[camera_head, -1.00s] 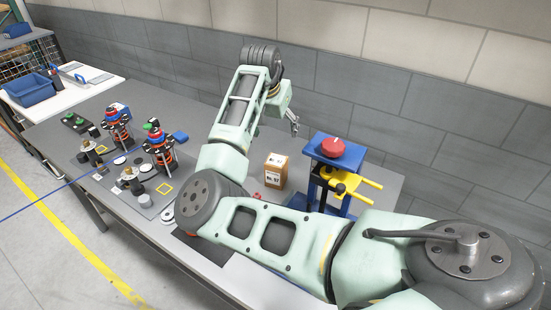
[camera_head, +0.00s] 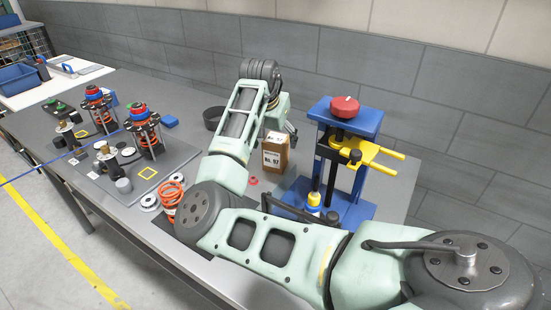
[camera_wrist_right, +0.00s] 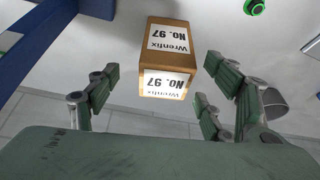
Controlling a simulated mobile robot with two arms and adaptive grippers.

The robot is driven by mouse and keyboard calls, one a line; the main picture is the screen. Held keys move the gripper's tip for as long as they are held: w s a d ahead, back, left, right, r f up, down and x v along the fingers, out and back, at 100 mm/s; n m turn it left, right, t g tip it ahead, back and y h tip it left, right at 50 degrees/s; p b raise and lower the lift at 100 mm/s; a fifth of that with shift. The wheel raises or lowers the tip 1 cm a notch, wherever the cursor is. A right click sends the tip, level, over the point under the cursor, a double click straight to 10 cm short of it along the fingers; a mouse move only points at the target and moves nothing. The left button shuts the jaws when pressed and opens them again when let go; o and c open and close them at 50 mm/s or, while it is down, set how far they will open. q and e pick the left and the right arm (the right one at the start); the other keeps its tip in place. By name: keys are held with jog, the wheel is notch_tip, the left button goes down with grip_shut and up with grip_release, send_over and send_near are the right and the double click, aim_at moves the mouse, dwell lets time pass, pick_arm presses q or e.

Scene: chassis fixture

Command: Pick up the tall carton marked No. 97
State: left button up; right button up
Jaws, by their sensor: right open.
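The tall brown carton (camera_head: 270,155) stands upright on the grey bench, its white label reading No. 97. In the right wrist view, the carton (camera_wrist_right: 157,57) shows its label upside down, with two printed faces. My right gripper (camera_head: 290,131) is just behind and right of the carton's top in the head view, and the carton partly hides it. In the wrist view, my open right gripper (camera_wrist_right: 160,88) has fingers to the left and right, with the carton ahead between their lines. It does not appear to touch the carton. My left gripper is not in view.
A blue press stand (camera_head: 365,120) with a red knob and yellow fork stands right of the carton. An orange spring (camera_head: 170,193), a small red part (camera_head: 253,181) and a black ring (camera_head: 212,118) lie nearby. Spring assemblies (camera_head: 148,135) stand on a plate at left. A wall runs behind.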

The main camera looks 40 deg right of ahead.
jog(key=x, duration=0.2)
jog(key=p+x, duration=0.1)
jog(key=x, duration=0.4)
jog(key=shift+w+a+p, duration=0.2)
jog(key=shift+w+p, duration=0.1)
jog(key=shift+c, duration=0.3)
jog(key=c, duration=1.3)
jog(key=shift+c, duration=0.8)
jog(key=shift+r, duration=0.15)
